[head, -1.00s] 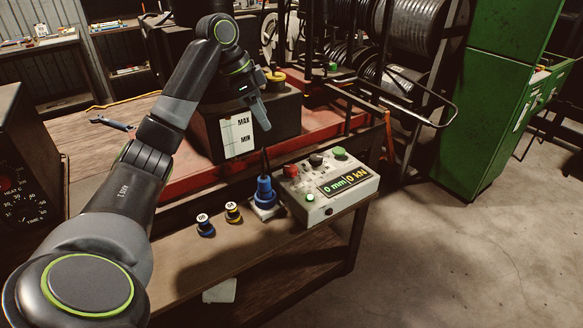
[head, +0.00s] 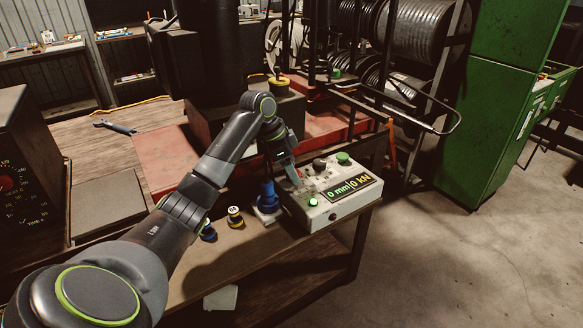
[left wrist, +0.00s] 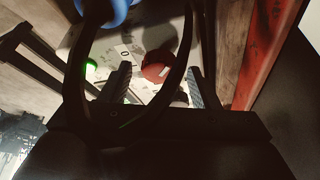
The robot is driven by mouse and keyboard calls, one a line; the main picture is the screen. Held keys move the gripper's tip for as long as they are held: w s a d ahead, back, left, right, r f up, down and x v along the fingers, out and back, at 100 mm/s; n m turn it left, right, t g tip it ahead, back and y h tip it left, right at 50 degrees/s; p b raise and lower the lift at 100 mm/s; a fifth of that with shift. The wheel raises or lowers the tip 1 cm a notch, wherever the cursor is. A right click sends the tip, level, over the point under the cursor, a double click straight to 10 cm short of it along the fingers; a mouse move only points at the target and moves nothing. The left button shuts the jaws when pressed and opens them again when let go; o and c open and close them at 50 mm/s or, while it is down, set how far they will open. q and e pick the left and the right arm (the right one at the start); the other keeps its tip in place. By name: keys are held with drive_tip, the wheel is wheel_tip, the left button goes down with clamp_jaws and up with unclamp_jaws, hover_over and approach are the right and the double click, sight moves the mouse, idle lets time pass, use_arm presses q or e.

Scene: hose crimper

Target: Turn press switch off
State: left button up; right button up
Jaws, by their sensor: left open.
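The white control box (head: 335,210) sits on the front right of the bench, with a lit display reading 0 mm and 0 kN. Its red knob (left wrist: 157,68), which has a white mark, shows in the left wrist view; in the head view my gripper mostly covers it. A green light (head: 312,202) on the box is lit, and it also glows in the left wrist view (left wrist: 90,66). My left gripper (head: 292,178) points down over the box's left part. Its open fingers (left wrist: 156,86) lie on either side of the red knob; I cannot tell whether they touch it.
A blue plug-like part (head: 267,197) stands just left of the box, close to my gripper. A small yellow-and-dark spool (head: 235,216) is further left. A black knob (head: 320,165) and a green button (head: 343,158) are on the box top. A red machine base (head: 160,160) lies behind.

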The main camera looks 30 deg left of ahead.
use_arm(q)
drive_tip(key=shift+d+f, duration=0.1)
drive_tip(key=shift+f, duration=0.05)
drive_tip(key=c, duration=1)
drive_tip(key=shift+o, duration=0.2)
drive_tip(key=shift+p, duration=0.4)
drive_tip(key=n+y+p, duration=0.1)
drive_tip(key=n+p, duration=0.2)
drive_tip(key=p, duration=0.2)
drive_tip(key=r+n+t+y+p, duration=0.1)
drive_tip(key=n+p, duration=0.2)
drive_tip(key=p, duration=0.3)
drive_tip(key=shift+d, duration=0.15)
drive_tip(key=n+y+p, duration=0.1)
drive_tip(key=n+p, duration=0.2)
drive_tip(key=p, duration=0.2)
drive_tip(key=n+y+p, duration=0.1)
drive_tip(key=n+p, duration=0.3)
drive_tip(key=p, duration=0.1)
drive_tip(key=shift+d+f+y, duration=0.15)
drive_tip(key=shift+d+y, duration=0.05)
drive_tip(key=shift+y, duration=0.2)
drive_tip(key=n+y+p, duration=0.1)
drive_tip(key=n, duration=0.1)
drive_tip(key=shift+n+p, duration=0.3)
drive_tip(key=shift+p, duration=0.1)
drive_tip(key=shift+w+f+n+g+y+p, duration=0.15)
drive_tip(key=shift+n+g+y+p, duration=0.35)
drive_tip(key=shift+n, duration=0.6)
drive_tip(key=shift+f, duration=0.1)
